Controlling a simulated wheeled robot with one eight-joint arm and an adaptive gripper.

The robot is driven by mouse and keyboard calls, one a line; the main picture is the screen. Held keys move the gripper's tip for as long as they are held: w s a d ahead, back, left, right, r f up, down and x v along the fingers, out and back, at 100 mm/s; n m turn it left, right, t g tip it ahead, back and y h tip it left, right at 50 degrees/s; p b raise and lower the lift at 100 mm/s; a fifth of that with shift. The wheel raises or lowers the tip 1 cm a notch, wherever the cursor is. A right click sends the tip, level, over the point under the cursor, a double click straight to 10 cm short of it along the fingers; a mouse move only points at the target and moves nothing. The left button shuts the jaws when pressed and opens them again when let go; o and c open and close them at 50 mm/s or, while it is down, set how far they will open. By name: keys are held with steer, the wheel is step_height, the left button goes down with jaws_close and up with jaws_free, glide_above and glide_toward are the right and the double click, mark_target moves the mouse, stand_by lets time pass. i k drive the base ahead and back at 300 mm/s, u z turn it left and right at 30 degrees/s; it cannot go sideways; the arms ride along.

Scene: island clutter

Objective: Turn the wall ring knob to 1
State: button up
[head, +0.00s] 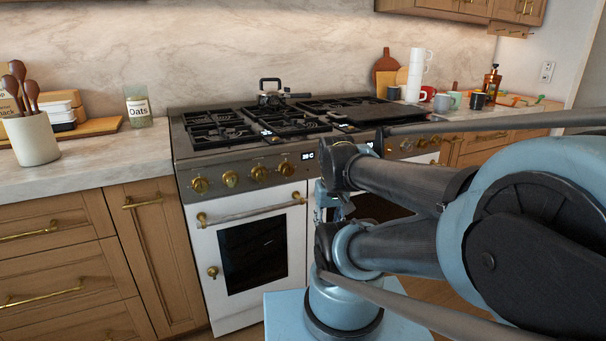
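The stove (238,158) stands at the middle, with a row of brass knobs along its front panel. Several knobs show on the left part: a far-left knob (200,185), a second knob (231,179), a third knob (258,173) and a fourth knob (285,168). More brass knobs (406,145) show on the right part, partly behind my arm. I cannot tell which is the wall ring knob, and markings are too small to read. My arm crosses the right side in front of the stove. A small part of its end shows between dark links; no fingertips are clear.
A black frame-like item (270,92) stands at the stove's back. Left counter (90,158) holds a utensil crock (32,140) and an oats jar (138,108). Mugs and a bottle (491,85) stand on the right counter. Oven handle (250,213) projects below the knobs.

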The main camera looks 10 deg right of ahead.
mark_target(288, 170)
steer(key=z, duration=2.65)
steer(key=k, duration=2.3)
steer(key=u, duration=1.4)
